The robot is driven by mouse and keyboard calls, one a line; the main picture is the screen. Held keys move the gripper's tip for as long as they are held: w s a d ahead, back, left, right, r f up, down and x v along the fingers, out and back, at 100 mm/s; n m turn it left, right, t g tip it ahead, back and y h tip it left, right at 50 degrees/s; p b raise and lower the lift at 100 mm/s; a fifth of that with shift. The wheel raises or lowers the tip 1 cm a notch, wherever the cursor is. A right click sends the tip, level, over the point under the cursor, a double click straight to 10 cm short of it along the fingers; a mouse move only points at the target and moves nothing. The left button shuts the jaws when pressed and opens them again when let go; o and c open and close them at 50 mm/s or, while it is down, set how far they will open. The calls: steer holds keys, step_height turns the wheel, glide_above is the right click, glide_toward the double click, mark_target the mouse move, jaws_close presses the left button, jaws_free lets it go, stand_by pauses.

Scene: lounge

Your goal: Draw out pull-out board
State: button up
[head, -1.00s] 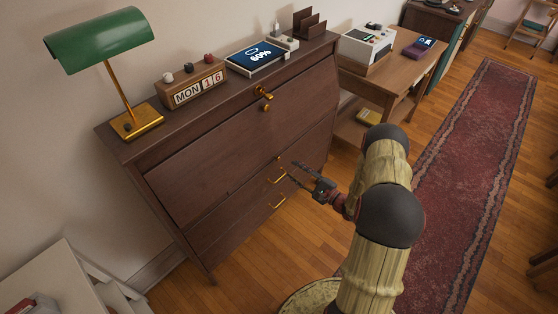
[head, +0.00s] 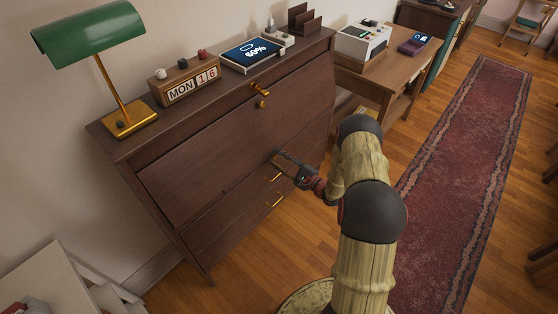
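A dark brown bureau (head: 215,160) stands against the wall, with its slanted front panel closed. Below the panel are drawers with brass bar handles, including a lower handle (head: 274,200). No pull-out board stands out from the front; I cannot clearly make out its edge or pull. My gripper (head: 274,158) is at the bureau's front, by the panel's lower edge and just above the upper brass handle. Its two thin dark fingers look apart, with nothing visible between them. Whether the fingertips touch the wood is too small to tell.
A green lamp (head: 93,38), a block calendar (head: 186,82) and a tablet (head: 251,54) stand on the bureau top. A brass key or knob (head: 261,91) sticks out of the panel. A wooden side table (head: 392,72) stands to the right, and a red rug (head: 468,150) lies beyond my arm.

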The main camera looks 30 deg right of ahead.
steer(key=shift+c, duration=1.2)
jaws_close()
steer(key=shift+s, duration=0.1)
